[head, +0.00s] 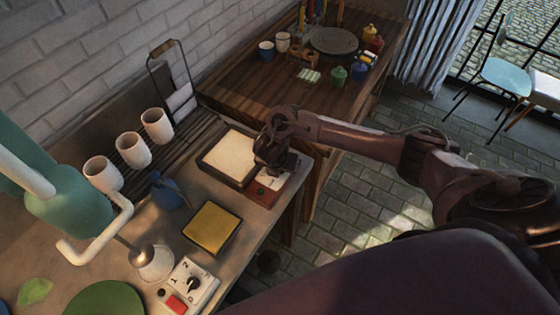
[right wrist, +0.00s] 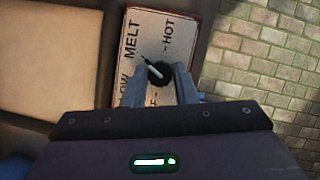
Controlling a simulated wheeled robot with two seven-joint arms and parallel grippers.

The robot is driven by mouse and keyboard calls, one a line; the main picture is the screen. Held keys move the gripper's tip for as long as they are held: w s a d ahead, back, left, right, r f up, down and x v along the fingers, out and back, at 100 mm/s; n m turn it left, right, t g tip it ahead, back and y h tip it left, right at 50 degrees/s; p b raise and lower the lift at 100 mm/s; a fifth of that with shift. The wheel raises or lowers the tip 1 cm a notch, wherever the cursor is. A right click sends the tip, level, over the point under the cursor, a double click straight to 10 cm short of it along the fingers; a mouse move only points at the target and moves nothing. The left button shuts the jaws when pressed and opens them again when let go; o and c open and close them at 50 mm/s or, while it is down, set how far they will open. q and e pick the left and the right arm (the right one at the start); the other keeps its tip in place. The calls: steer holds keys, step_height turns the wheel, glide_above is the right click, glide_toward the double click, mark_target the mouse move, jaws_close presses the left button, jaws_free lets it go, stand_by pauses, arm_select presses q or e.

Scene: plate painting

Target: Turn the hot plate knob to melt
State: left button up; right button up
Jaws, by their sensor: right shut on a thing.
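The hot plate (head: 230,157) has a cream square top in a dark frame and sits near the counter's right end. Its red control box (head: 259,193) is on its near right side, partly hidden by my right gripper (head: 275,172). In the right wrist view, the white label panel (right wrist: 150,25) reads MELT, HOT, LOW and a partly hidden OFF. My right gripper (right wrist: 168,90) is shut on the round black knob (right wrist: 160,76), with a finger on each side. The knob's white pointer (right wrist: 150,66) points up and left, toward MELT. My left gripper is out of view.
A switch box (head: 190,285) is at the front. A wooden table (head: 290,75) stands behind.

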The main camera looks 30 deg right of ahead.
steer(key=shift+w, duration=0.1)
stand_by(0.4)
steer(key=o, duration=1)
steer(key=p+v, duration=0.4)
steer(key=v, duration=0.3)
steer(key=shift+a+r, duration=0.1)
steer(key=shift+r, duration=0.3)
